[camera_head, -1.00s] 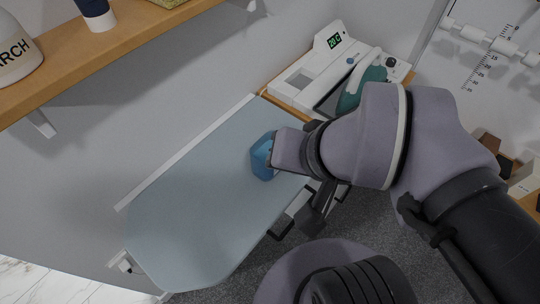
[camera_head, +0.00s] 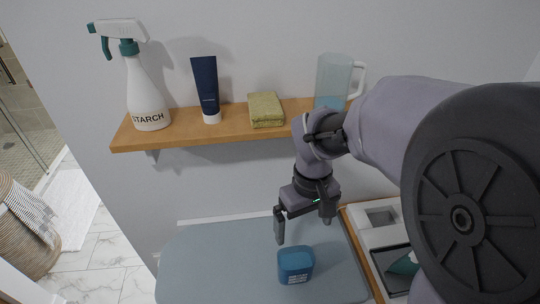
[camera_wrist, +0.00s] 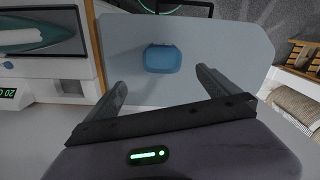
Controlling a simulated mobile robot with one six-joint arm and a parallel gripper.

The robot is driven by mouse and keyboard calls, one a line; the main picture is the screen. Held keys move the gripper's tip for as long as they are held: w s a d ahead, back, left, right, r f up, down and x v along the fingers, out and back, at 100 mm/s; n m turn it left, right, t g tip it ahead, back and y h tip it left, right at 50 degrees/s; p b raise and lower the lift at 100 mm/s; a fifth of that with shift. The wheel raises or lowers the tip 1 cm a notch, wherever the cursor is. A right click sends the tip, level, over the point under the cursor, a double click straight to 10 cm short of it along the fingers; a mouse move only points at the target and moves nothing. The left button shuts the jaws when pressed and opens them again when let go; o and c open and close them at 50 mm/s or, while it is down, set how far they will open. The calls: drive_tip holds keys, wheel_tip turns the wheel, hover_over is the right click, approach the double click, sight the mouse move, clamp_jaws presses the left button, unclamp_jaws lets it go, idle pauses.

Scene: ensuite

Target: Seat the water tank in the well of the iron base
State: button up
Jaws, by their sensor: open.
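The blue water tank (camera_head: 296,266) sits on the pale blue-grey ironing board, with small print on its near side. It also shows in the wrist view (camera_wrist: 163,59), on the board beyond the fingertips. My gripper (camera_head: 305,231) is open and empty, just above and behind the tank, with its fingers pointing down. In the wrist view my gripper (camera_wrist: 160,79) has its fingers spread wide, with the tank apart from them. The white iron base (camera_head: 364,221) stands to the right, partly hidden by my arm. A grey rectangular recess (camera_head: 382,216) in it looks like the well.
The ironing board (camera_head: 210,268) has free room left of the tank. A teal iron (camera_wrist: 35,38) rests on the base.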

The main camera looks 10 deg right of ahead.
drive_tip(key=b, duration=0.5)
approach(296, 259)
drive_tip(key=s+a+r, duration=0.1)
drive_tip(key=s, duration=0.3)
drive_tip(key=f, duration=0.1)
drive_tip(key=f+b, duration=0.1)
drive_tip(key=f, duration=0.1)
drive_tip(key=f+b, duration=0.1)
drive_tip(key=f, duration=0.1)
drive_tip(key=shift+w+a, duration=0.1)
drive_tip(key=shift+w, duration=0.3)
drive_tip(key=shift+r, duration=0.1)
drive_tip(key=c, duration=1.8)
drive_tip(key=shift+r, duration=0.15)
